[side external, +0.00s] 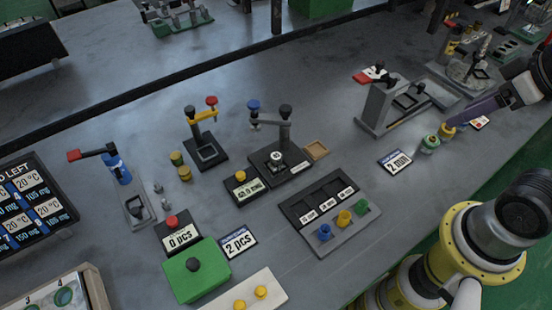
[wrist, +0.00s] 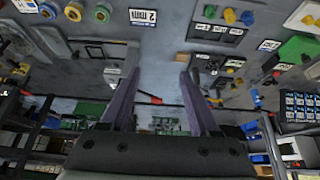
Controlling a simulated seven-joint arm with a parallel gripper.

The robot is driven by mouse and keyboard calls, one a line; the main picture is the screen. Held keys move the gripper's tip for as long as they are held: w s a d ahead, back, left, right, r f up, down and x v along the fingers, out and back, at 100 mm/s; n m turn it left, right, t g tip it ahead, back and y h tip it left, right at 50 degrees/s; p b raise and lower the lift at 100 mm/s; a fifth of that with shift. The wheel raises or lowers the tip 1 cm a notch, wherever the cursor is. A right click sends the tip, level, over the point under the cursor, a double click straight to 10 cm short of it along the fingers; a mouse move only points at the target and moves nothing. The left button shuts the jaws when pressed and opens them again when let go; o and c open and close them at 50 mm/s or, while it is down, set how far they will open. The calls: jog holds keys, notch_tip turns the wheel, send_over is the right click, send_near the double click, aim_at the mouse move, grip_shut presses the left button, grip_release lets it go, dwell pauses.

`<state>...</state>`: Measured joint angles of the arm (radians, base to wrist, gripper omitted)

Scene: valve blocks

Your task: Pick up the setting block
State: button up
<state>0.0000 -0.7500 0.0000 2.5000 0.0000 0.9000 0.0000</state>
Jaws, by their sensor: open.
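I cannot tell for certain which piece is the setting block. A dark tray (side external: 293,205) holds labelled slots, with a blue piece (side external: 325,232), a yellow piece (side external: 344,218) and a green piece (side external: 361,206) along its front edge. The tray also shows at the top of the wrist view (wrist: 216,32). My gripper (wrist: 158,75) is open, its two purple fingers apart with nothing held between them. In the side view my gripper (side external: 446,118) is at the right, above the table near a green spool (side external: 429,145) and a yellow spool (side external: 446,131), away from the tray.
A grey press stand (side external: 374,105) rises behind the spools. A "2 mm" sign (side external: 395,161) lies near them. Blue-knobbed (side external: 284,130) and yellow-handled (side external: 200,135) fixtures stand mid-table. A green box (side external: 196,270) is at the front left. Bare table lies between the tray and the sign.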

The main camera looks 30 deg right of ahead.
dwell(0.4)
jog(key=shift+o, duration=0.8)
